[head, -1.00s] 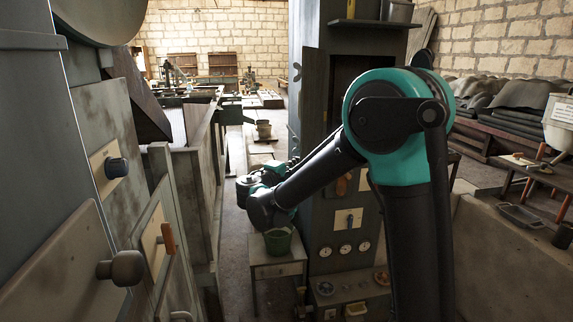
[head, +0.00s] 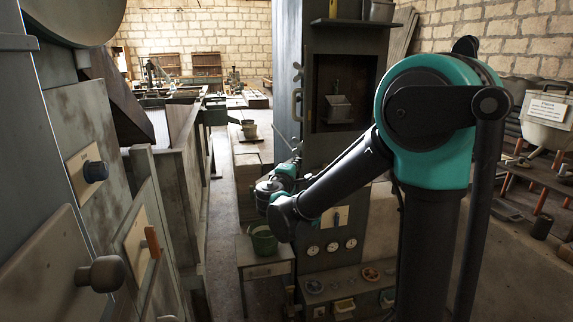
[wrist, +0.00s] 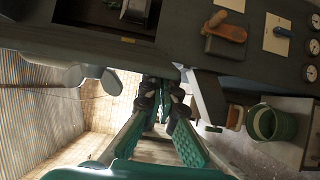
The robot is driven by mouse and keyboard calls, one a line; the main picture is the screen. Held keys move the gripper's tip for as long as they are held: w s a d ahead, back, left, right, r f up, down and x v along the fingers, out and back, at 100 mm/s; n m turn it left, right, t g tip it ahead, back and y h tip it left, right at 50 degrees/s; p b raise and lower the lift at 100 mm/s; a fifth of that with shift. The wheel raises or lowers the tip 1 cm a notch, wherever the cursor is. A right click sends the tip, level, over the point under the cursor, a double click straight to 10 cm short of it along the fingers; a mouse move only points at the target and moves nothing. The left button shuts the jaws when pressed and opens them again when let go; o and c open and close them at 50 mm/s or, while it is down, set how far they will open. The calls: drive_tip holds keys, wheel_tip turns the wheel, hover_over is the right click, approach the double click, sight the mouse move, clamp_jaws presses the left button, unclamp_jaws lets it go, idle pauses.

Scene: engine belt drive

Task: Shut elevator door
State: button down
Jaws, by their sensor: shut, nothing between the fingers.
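The elevator is a tall dark cabinet (head: 350,30) in the middle of the head view. Its opening (head: 365,75) is uncovered, and a bucket (head: 340,108) shows inside. The elevator door (head: 287,60) stands open at the left of the opening, seen nearly edge-on, with a wing-shaped knob (head: 297,72) and a pale handle (head: 297,105). In the wrist view the knob (wrist: 90,75) projects from a dark panel to the left of my gripper (wrist: 163,98). My gripper is shut and empty, close beside the door's edge. Any contact with the door cannot be told.
Below the opening are gauges (head: 332,247) and a shelf with small parts. A green bucket (head: 264,240) stands on a small table (head: 262,268). Grey cabinets with knobs (head: 95,171) line the left. A narrow floor aisle (head: 222,215) runs between them.

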drive_tip(key=w+d+n+y, duration=0.1)
drive_tip(key=w+d, duration=0.3)
drive_tip(key=d, duration=0.5)
drive_tip(key=w+d+y, duration=0.1)
drive_tip(key=w+d, duration=0.3)
drive_tip(key=d, duration=0.6)
drive_tip(key=w+d+n+y, duration=0.1)
drive_tip(key=w+d, duration=0.3)
drive_tip(key=d, duration=0.5)
drive_tip(key=w+d+n+y, duration=0.2)
drive_tip(key=w+d+y, duration=0.1)
drive_tip(key=w, duration=0.8)
drive_tip(key=w+d+n+y, duration=0.3)
drive_tip(key=w+y, duration=0.2)
drive_tip(key=w, duration=0.6)
drive_tip(key=shift+d+n+g+y, duration=0.15)
drive_tip(key=shift+n+g+y, duration=0.15)
drive_tip(key=shift+g+y, duration=0.1)
